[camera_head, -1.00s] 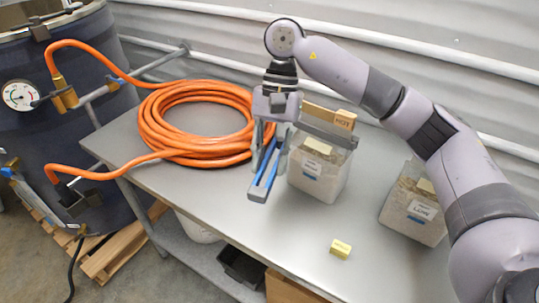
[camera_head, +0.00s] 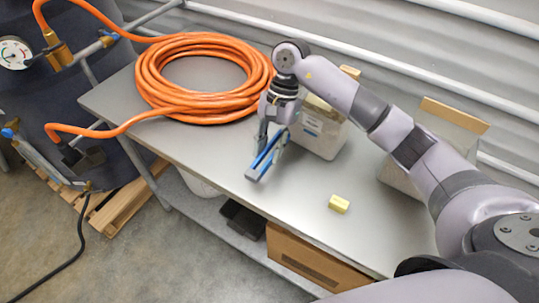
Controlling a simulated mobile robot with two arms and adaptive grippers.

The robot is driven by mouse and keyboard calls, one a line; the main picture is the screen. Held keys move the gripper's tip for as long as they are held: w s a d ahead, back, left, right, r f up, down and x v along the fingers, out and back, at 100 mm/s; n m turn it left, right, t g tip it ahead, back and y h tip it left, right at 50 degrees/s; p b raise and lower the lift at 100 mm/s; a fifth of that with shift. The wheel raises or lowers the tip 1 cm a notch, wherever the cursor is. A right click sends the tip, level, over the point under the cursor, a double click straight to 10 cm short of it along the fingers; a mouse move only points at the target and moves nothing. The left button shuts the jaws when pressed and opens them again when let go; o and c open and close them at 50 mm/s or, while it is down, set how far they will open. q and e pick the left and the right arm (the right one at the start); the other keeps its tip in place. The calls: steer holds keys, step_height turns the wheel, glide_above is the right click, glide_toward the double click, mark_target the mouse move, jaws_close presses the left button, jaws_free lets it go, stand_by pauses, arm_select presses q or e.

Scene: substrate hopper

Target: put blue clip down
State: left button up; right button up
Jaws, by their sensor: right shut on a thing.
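The blue clip (camera_head: 264,163), with grey parts at its near end, is held in my right gripper (camera_head: 273,141). The gripper points down and is shut on the clip. The clip slants toward the table's front edge, over the grey table (camera_head: 215,150) between the hose coil and the yellow block. I cannot tell whether the clip touches the tabletop. My left gripper is not in view.
A coil of orange hose (camera_head: 165,103) lies at the back left of the table. A clear bin (camera_head: 322,135) stands just behind my gripper, and another (camera_head: 445,127) is partly hidden by my arm. A small yellow block (camera_head: 339,204) lies near the front. The tabletop left of the clip is clear.

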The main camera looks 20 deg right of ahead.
mark_target(269, 160)
step_height(269, 160, down, 5)
steer(key=shift+w+r+p, duration=0.1)
steer(key=shift+p, duration=0.45)
steer(key=o, duration=0.6)
steer(key=shift+f, duration=0.2)
steer(key=o, duration=0.5)
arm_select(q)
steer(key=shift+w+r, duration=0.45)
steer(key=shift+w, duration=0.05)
arm_select(e)
steer(key=shift+r, duration=0.25)
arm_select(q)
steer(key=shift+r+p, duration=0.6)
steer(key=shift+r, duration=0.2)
arm_select(e)
steer(key=v, duration=1.1)
steer(key=shift+w+d+r, duration=0.15)
steer(key=shift+r, duration=0.2)
